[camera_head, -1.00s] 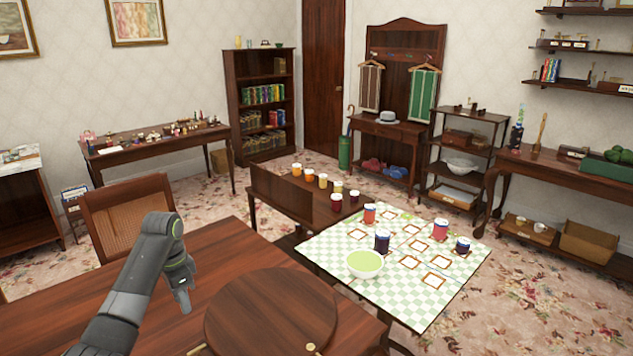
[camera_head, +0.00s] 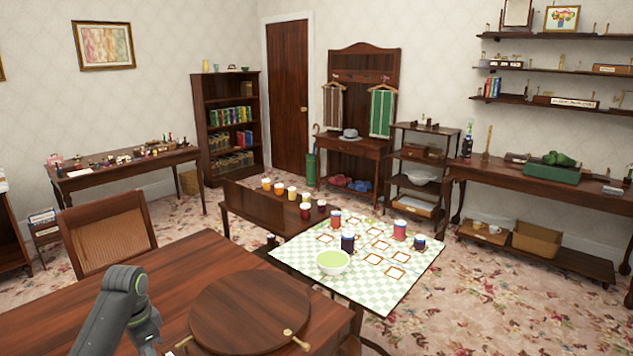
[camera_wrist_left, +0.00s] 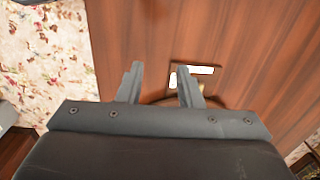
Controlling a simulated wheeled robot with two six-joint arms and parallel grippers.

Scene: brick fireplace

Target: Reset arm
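My left arm comes in at the lower left of the head view, over the dark wooden table (camera_head: 60,318). The left gripper is mostly cut off at the bottom edge there. In the left wrist view the left gripper (camera_wrist_left: 158,82) has its two fingers apart with nothing between them, above the wooden surface (camera_wrist_left: 150,35). My right arm and gripper are not in view.
A round wooden board (camera_head: 248,312) with brass fittings lies just right of the left arm. A chair (camera_head: 108,235) stands behind the table. A checked cloth (camera_head: 395,290) to the right bears a green-filled bowl (camera_head: 333,263) and several jars.

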